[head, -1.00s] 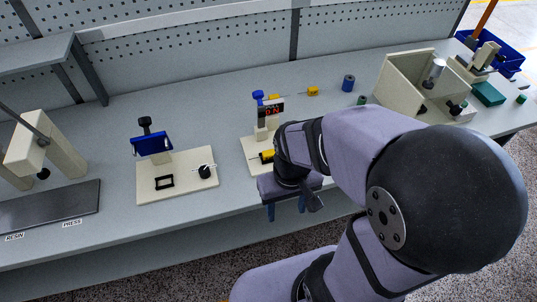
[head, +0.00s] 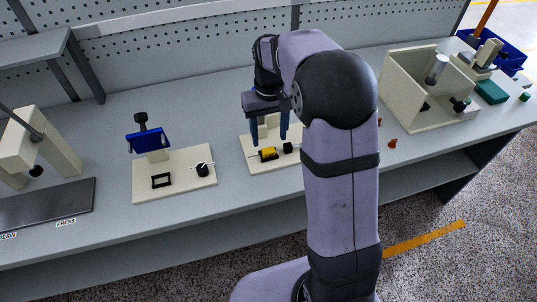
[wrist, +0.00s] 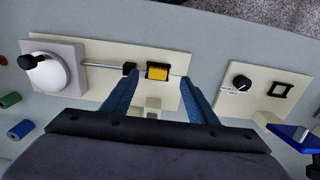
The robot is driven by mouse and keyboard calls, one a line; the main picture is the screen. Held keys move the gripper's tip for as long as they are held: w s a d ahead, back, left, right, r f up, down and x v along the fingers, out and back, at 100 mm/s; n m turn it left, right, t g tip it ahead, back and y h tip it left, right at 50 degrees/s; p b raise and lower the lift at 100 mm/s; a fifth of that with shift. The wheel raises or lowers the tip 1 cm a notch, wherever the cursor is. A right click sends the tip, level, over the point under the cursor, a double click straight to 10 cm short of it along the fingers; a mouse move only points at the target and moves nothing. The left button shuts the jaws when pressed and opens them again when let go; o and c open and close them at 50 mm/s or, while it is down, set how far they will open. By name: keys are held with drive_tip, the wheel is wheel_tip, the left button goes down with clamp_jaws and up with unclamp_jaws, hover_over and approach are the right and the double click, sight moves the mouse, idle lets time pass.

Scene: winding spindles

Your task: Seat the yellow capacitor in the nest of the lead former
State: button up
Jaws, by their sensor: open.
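The yellow capacitor (head: 268,153) lies on its side on a cream base plate, with thin leads at its ends. In the wrist view the yellow capacitor (wrist: 157,73) appears to lie in a dark cradle beside a black block (wrist: 130,68). My gripper (head: 270,141) is open and empty above it, fingertips pointing down on either side in the picture. In the wrist view my gripper (wrist: 160,90) frames the capacitor; I cannot tell the exact height. A second cream station with a blue bar (head: 149,139) has an empty black rectangular frame (head: 161,181); I cannot tell which station is the lead former.
A black dial (head: 202,170) stands beside the empty frame. The wrist view shows a white disc with a black knob (wrist: 45,70) on the capacitor's station. A cream open box (head: 425,90) stands to the right, and a press (head: 40,140) to the left. Bare bench lies between stations.

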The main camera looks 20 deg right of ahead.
sight(268, 149)
drive_tip(key=shift+w+d+f, duration=0.1)
drive_tip(key=shift+w+d, duration=0.1)
drive_tip(key=shift+w, duration=0.9)
drive_tip(key=shift+f+p, duration=1.25)
drive_tip(key=shift+f, duration=2.4)
drive_tip(key=c, duration=1.1)
